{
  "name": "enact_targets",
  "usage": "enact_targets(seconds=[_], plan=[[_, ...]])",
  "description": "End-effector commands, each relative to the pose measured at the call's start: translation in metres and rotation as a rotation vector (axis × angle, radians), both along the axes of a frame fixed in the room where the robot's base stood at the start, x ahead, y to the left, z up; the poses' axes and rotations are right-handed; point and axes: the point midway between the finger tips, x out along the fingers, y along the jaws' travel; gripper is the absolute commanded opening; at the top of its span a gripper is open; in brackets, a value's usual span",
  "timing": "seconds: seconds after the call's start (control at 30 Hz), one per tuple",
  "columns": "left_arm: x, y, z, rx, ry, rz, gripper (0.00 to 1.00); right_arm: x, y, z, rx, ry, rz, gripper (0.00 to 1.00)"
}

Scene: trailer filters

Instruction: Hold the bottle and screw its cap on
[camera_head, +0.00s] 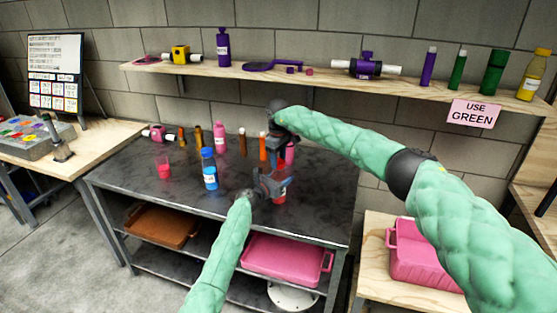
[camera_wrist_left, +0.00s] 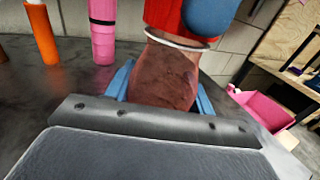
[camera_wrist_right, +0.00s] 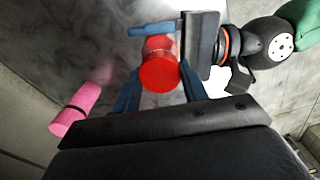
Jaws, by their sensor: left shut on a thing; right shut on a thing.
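The bottle (camera_wrist_left: 163,78) has a see-through brownish-red body with a pale ring at its top. It stands between the blue fingers of my left gripper (camera_wrist_left: 163,92), which is shut on it. The red cap (camera_wrist_right: 160,78) is between the blue fingers of my right gripper (camera_wrist_right: 157,85), shut on it from above. In the left wrist view the cap (camera_wrist_left: 170,14) sits at the bottle's pale ring; I cannot tell how tightly it is seated. In the head view my left gripper (camera_head: 272,185) is low over the dark table and hides much of the bottle.
A shelf (camera_head: 300,78) on the wall holds several purple, green and yellow things. The table's front left is clear.

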Motion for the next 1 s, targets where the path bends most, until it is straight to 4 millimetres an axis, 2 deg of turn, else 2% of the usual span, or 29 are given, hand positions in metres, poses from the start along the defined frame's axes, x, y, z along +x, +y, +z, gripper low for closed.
enact_targets(seconds=[0.13, 0.43, 0.47, 0.57, 0.87, 1.0], plan=[[-0.0019, -0.0028, -0.0013, 0.001, 0.000, -0.005, 0.00, 0.0022, -0.0013, 0.0023, 0.001, -0.006, -0.080, 0.22], [-0.0018, -0.0026, -0.0015, 0.001, 0.000, -0.004, 0.00, 0.0023, -0.0017, 0.0022, 0.001, -0.007, -0.091, 0.22], [-0.0018, -0.0024, -0.0015, 0.001, 0.000, -0.004, 0.00, 0.0023, -0.0017, 0.0022, 0.001, -0.007, -0.091, 0.45], [-0.0016, -0.0020, -0.0017, 0.001, 0.002, -0.004, 0.00, 0.0019, -0.0017, 0.0018, 0.001, -0.005, -0.090, 0.64], [-0.0007, -0.0005, -0.0013, 0.001, 0.001, -0.001, 0.00, 0.0009, -0.0008, 0.0014, 0.000, -0.002, -0.088, 0.65], [-0.0005, -0.0001, -0.0012, 0.001, 0.001, -0.001, 0.00, 0.0009, -0.0008, 0.0090, 0.001, -0.002, -0.087, 0.65]])
